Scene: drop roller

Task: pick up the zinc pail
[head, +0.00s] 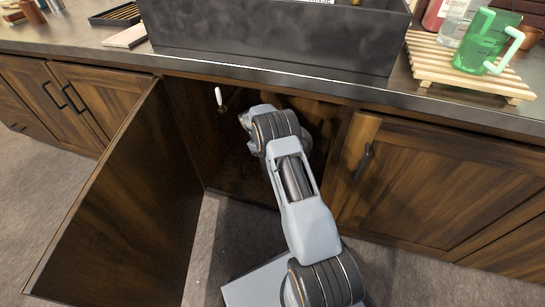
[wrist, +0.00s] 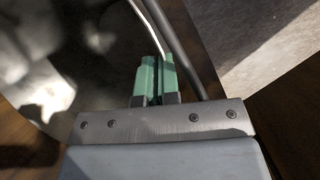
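In the wrist view a grey, blotchy metal surface on the left, which looks like the zinc pail (wrist: 50,90), lies close to my gripper. A bright thin edge and a darker curved bar run down from the top beside it. The green fingertips of my gripper (wrist: 158,78) are close together, with a narrow dark gap, and the thin edge runs in between them. The darker bar passes just right of the fingers. In the head view my arm reaches into the open cabinet under the counter and hides the gripper tips and most of the pail.
An open cabinet door (head: 115,200) stands out on the left. A closed door (head: 440,190) is on the right. A dark sink front (head: 280,40) is above. A slatted rack (head: 470,70) with a green mug (head: 482,42) stands on the counter. A small white handle (head: 219,97) shows inside the cabinet.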

